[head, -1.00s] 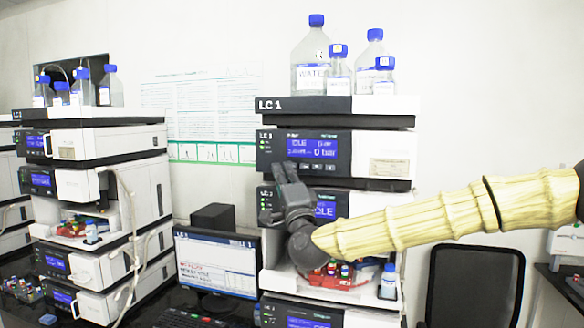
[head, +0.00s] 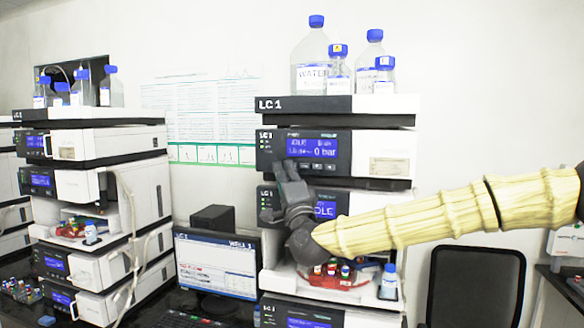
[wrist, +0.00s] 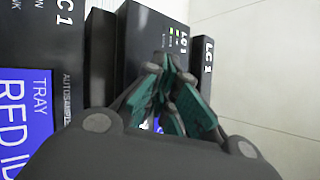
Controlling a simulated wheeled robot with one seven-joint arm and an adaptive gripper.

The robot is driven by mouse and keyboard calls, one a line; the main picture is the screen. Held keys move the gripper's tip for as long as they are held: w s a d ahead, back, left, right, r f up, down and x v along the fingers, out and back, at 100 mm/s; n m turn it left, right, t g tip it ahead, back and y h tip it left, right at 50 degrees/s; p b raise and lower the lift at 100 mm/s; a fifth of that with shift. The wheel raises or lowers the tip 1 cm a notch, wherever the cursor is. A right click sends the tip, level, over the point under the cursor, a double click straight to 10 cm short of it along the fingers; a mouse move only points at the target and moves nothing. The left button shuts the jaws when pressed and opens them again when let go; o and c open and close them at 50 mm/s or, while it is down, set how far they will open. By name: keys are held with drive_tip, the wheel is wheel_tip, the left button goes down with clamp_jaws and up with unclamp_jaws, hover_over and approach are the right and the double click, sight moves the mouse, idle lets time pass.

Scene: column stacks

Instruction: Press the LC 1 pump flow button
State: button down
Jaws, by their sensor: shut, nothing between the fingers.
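The LC 1 pump module (head: 265,146) is a dark-fronted unit in the right stack, just under the top tray marked LC 1. Its blue display (head: 312,147) reads 0 bar on the lower line, with small buttons (head: 318,167) below it. My gripper (head: 279,165) is shut and empty, its fingertips at the lower left of the pump front. In the wrist view my gripper (wrist: 168,62) has its teal-padded fingers together before a dark panel (wrist: 150,35) marked LC 1. Contact cannot be told. The fingers hide part of the panel, and I cannot read the button labels.
Below the pump is the autosampler (head: 265,205), partly behind my wrist, with coloured vials (head: 332,270) in a red tray. Bottles (head: 312,60) stand on top of the stack. A monitor (head: 217,265) and a second stack (head: 100,145) are to the left. A chair (head: 475,285) is at right.

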drive_tip(key=shift+w+d+b, duration=0.15)
drive_tip(key=shift+w+b, duration=0.2)
drive_tip(key=shift+w, duration=0.05)
idle(0.6)
drive_tip(key=shift+s, duration=0.1)
idle(0.3)
drive_tip(key=shift+s+a+b, duration=0.25)
drive_tip(key=shift+s+b, duration=0.3)
drive_tip(key=shift+s, duration=0.15)
drive_tip(key=s, duration=0.1)
drive_tip(key=s+a+b, duration=0.1)
drive_tip(key=s, duration=0.1)
drive_tip(key=s+b, duration=0.1)
drive_tip(key=shift+s+a, duration=0.3)
drive_tip(key=shift+s, duration=0.05)
drive_tip(key=shift+f, duration=0.1)
idle(0.5)
